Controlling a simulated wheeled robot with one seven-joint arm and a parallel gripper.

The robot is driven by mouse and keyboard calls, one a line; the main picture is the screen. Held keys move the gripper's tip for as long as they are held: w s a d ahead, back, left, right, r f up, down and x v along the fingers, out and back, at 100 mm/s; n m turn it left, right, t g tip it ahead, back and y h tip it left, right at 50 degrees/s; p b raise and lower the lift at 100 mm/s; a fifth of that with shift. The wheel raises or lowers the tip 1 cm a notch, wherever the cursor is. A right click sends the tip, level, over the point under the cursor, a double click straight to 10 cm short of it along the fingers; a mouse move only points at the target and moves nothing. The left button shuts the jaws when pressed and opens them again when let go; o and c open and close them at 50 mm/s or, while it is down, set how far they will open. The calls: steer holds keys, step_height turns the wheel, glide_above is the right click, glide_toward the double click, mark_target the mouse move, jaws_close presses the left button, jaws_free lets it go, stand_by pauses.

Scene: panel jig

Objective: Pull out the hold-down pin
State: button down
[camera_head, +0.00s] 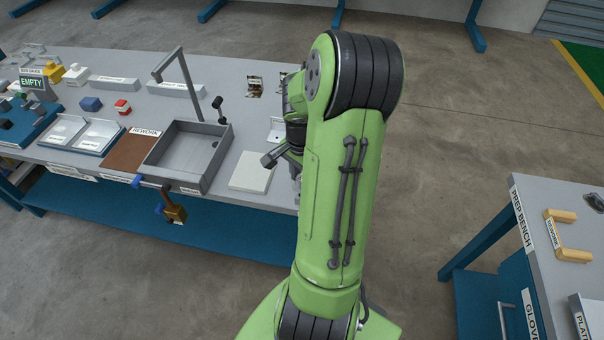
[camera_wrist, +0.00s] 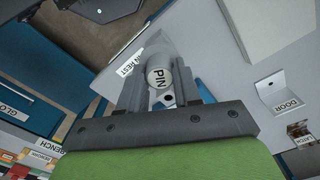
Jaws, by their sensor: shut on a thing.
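In the head view my gripper (camera_head: 275,158) is low over the right end of the bench, partly covered by my green arm. The pin cannot be made out there.
A bracket marked DOOR (camera_wrist: 283,92) and a latch label (camera_wrist: 302,139) lie right of the pin in the wrist view. A pale plate (camera_head: 252,171) lies left of my gripper, beyond it a grey tray (camera_head: 187,158). The prep bench (camera_head: 555,215) stands apart at right.

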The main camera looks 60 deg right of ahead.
steer(key=shift+f, duration=0.2)
steer(key=shift+f+b, duration=0.3)
steer(key=shift+b, duration=0.1)
steer(key=shift+f+b, duration=1.15)
steer(key=shift+f, duration=0.35)
steer(key=c, duration=0.7)
jaws_free()
steer(key=shift+r, duration=0.1)
step_height(320, 180, up, 16)
steer(key=p, duration=0.5)
